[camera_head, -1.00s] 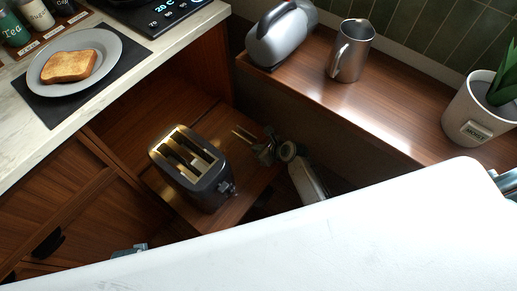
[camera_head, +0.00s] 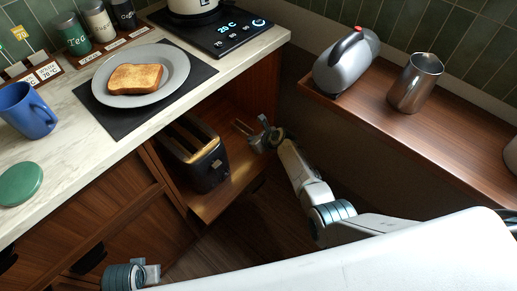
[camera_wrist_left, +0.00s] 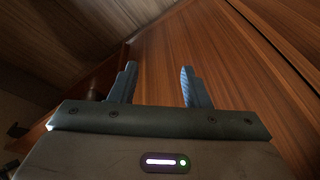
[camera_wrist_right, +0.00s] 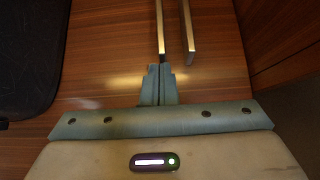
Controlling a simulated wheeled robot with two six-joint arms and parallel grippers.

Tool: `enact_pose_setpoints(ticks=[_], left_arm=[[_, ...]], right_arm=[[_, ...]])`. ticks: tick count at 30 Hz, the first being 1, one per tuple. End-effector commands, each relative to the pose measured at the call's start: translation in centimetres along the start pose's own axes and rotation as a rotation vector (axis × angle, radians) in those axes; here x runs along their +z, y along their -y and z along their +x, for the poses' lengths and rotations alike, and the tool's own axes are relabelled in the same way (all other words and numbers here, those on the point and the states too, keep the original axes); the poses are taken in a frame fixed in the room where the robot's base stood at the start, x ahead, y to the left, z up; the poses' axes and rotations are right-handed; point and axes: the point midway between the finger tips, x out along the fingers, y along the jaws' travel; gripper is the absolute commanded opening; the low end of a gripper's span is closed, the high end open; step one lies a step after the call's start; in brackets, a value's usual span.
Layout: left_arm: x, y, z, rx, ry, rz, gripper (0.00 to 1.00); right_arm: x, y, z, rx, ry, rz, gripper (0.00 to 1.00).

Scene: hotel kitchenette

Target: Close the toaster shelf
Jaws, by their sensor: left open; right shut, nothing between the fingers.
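The toaster shelf (camera_head: 212,208) is a wooden pull-out board, partly out of its opening under the counter. The black and brass toaster (camera_head: 207,165) stands on it, its far part under the counter edge. My right gripper (camera_head: 260,138) is at the shelf's right side. In the right wrist view, its fingers (camera_wrist_right: 154,84) are shut and empty above wood, close to two slim metal bars (camera_wrist_right: 189,30); contact is unclear. The toaster's dark edge (camera_wrist_right: 28,60) is at left there. My left gripper (camera_head: 150,272) is low at the front. Its fingers (camera_wrist_left: 158,85) are open facing a wood panel.
The counter above holds a plate (camera_head: 178,84) with toast, a blue mug (camera_head: 27,110) and a cooktop (camera_head: 225,38). A wooden ledge (camera_head: 440,125) at right bears a kettle (camera_head: 345,62) and steel pitcher (camera_head: 415,83). Dark floor lies before the shelf.

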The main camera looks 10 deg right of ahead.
Motion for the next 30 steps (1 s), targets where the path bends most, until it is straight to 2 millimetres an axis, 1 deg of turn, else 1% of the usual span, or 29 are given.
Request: enact_pose_setpoints(ticks=[1,5,6,12,14,15,18,21,30], left_arm=[[-0.2,0.0,-0.7,-0.001,-0.01,0.001,0.43],[-0.8,0.0,-3.5,-0.003,-0.031,0.006,0.43],[-1.0,-0.1,-4.5,-0.003,-0.039,0.007,0.43],[-1.1,-0.1,-9.8,-0.006,-0.074,0.014,0.43],[-1.0,-0.2,-10.9,-0.005,-0.084,0.015,0.43],[-1.0,-0.3,-11.1,0.0,-0.096,0.015,0.43],[-1.3,-1.0,-10.0,0.024,-0.142,0.011,0.43],[-1.7,-1.4,-9.5,0.041,-0.183,0.006,0.43],[-2.2,-2.0,-8.9,0.066,-0.241,-0.002,0.43]], right_arm=[[0.4,0.1,0.8,0.0,0.0,0.0,0.0],[1.8,0.1,2.5,-0.001,0.001,0.0,0.0],[2.2,0.1,3.0,-0.001,0.002,-0.001,0.0],[4.1,0.1,5.1,-0.001,0.001,-0.001,0.0],[4.5,0.1,5.6,-0.001,0.0,0.0,0.0],[4.9,0.1,5.9,-0.001,0.001,0.0,0.0],[5.5,0.1,6.5,0.0,0.0,0.0,0.0],[6.0,0.1,7.0,-0.001,0.0,0.0,0.0],[6.9,0.1,7.7,-0.002,0.002,0.0,0.0]])
